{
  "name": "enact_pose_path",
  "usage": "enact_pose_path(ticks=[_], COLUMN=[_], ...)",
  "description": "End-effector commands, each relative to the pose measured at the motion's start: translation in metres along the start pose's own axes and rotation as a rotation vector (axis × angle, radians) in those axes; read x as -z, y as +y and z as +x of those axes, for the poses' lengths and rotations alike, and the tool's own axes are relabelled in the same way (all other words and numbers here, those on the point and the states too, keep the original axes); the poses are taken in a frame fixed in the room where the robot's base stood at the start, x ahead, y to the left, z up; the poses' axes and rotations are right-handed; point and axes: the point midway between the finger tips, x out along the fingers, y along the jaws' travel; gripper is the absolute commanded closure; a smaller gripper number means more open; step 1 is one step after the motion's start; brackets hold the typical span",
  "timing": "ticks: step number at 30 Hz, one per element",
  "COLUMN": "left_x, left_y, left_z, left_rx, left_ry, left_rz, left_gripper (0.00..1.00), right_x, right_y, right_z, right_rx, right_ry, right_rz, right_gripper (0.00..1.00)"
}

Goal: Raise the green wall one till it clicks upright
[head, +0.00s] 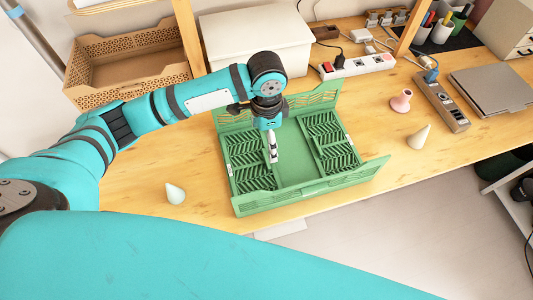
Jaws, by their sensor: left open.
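A green folding crate (295,171) sits on the wooden desk. Its far long wall (305,100) and near long wall (320,187) stand up. Two short slatted side walls, a left one (248,162) and a right one (328,143), appear folded down inside, with a plain strip of floor between them. My left gripper (273,154) is open and points down over the crate, close to the inner edge of the left side wall. I cannot tell whether it touches that wall. My arm hides part of the far wall. My right gripper is not in view.
Pale cones (175,194) and (419,137) stand left and right of the crate. A white box (255,35) and a brown perforated crate (130,58) stand behind.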

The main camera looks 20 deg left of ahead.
Motion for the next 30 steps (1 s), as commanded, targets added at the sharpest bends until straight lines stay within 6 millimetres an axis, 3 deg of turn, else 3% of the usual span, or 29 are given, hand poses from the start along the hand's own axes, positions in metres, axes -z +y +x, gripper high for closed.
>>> enact_pose_path(ticks=[6,13,26,30], left_x=[0.000,0.000,0.000,0.000], left_y=[0.001,0.001,0.000,0.000], left_z=[0.048,0.083,0.095,0.095], left_rx=[-0.002,-0.001,0.001,0.001], left_ry=[-0.002,-0.001,0.001,0.001], left_rz=[-0.001,0.001,0.001,0.001], left_gripper=[0.10,0.10,0.10,0.25], right_x=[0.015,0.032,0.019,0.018], right_y=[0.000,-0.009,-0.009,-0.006], right_z=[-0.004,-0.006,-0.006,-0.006], right_rx=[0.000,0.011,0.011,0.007], right_ry=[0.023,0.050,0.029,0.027], right_rz=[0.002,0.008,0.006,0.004], right_gripper=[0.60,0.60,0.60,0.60])
